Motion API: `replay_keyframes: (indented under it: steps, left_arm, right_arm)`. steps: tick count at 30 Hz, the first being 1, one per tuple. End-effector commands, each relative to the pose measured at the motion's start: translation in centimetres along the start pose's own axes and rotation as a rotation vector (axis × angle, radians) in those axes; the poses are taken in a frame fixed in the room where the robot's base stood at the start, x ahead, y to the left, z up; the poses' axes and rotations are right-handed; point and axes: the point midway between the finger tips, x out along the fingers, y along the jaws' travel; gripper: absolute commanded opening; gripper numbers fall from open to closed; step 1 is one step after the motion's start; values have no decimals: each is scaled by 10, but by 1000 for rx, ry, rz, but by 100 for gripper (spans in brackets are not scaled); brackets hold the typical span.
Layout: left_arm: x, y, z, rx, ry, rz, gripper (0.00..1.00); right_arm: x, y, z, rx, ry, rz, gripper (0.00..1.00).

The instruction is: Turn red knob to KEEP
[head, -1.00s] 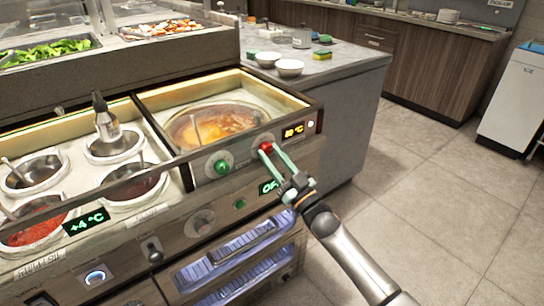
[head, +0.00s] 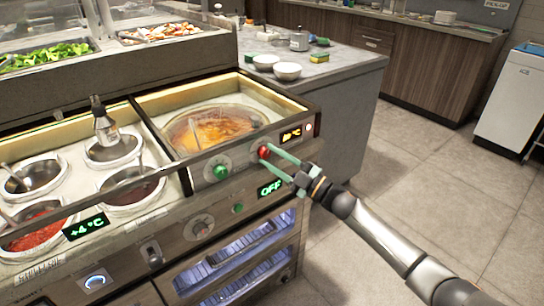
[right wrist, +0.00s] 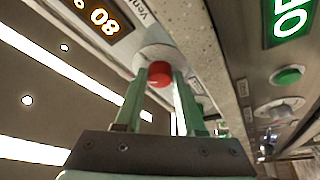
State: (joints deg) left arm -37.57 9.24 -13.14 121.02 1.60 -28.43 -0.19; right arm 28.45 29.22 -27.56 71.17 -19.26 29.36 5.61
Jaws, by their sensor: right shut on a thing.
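The red knob (head: 264,152) is on the front panel of the counter, right of a green knob (head: 221,171) and below a lit orange temperature display (head: 291,135). My right gripper (head: 277,158) reaches it from the lower right, its pale green fingers at the knob. In the right wrist view the red knob (right wrist: 160,74) sits between the tips of my right gripper (right wrist: 160,84), which is shut on it. The display (right wrist: 92,15) there is seen upside down. I cannot read a KEEP mark in either view. My left gripper is not in view.
A lit green OFF display (head: 270,188) and a small green button (head: 238,208) are below the knob. A soup well (head: 170,125) and several sauce pots are behind the panel. A grey counter (head: 345,75) stands behind. The floor at right is clear.

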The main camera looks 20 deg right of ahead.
Motion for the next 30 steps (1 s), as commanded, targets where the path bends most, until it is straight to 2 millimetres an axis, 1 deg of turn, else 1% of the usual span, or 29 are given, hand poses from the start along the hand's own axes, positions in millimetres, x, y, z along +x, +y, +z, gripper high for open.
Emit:
replay_keyframes:
  steps: [3,4,6,12,18,30]
  left_arm:
    - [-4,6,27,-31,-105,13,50]
    - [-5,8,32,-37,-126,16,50]
    - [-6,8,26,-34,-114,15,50]
    - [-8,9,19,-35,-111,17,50]
    - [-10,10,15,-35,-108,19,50]
    - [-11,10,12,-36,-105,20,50]
  right_arm:
    - [0,4,-1,-104,-1,-44,0]
    - [0,4,0,-129,-2,-55,0]
    - [0,4,-1,-183,-1,-78,0]
    - [0,5,-1,-316,-1,-133,0]
    - [0,5,-1,-408,-1,-171,0]
    - [0,5,-1,-469,-2,-195,0]
